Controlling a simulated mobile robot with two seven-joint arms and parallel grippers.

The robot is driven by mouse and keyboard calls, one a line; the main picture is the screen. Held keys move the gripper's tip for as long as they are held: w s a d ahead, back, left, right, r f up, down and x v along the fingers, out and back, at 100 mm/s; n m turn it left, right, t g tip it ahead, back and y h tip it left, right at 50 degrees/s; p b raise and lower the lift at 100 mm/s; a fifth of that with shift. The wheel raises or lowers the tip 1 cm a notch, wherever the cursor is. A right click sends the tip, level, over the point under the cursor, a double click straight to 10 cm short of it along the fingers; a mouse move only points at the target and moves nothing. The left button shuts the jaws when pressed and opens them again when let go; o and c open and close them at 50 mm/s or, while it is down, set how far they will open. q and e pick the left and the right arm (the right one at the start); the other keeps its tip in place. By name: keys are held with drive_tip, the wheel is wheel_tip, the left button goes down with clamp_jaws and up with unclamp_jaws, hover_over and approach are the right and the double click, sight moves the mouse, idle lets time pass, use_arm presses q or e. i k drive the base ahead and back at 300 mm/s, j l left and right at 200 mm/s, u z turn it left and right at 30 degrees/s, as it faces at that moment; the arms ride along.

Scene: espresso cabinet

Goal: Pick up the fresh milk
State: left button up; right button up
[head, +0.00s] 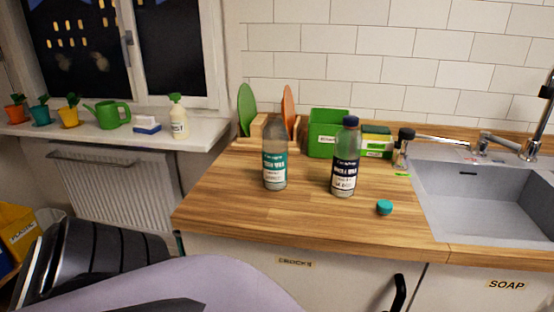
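Two bottles stand upright on the wooden countertop (240,213). The left bottle (275,170) is grey with a teal label and shows no cap. The right bottle (345,172) is dark, with a black label and a dark blue cap. Both labels carry small print that seems to include "milk"; I cannot read for sure which one says fresh milk. A teal cap (384,207) lies on the counter to the right of the bottles. Neither of my grippers shows in the head view, and nothing is seen touching the bottles.
Behind the bottles stand a wooden rack with green (246,103) and orange (288,105) plates and a green box (326,132). The sink (480,195) is at the right. The counter's front left is clear. A lavender shape, possibly my arm, fills the lower foreground.

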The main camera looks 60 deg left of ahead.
sight(275, 135)
drive_tip(key=l+u, duration=0.15)
drive_tip(key=u, duration=0.85)
drive_tip(key=i+l, duration=0.05)
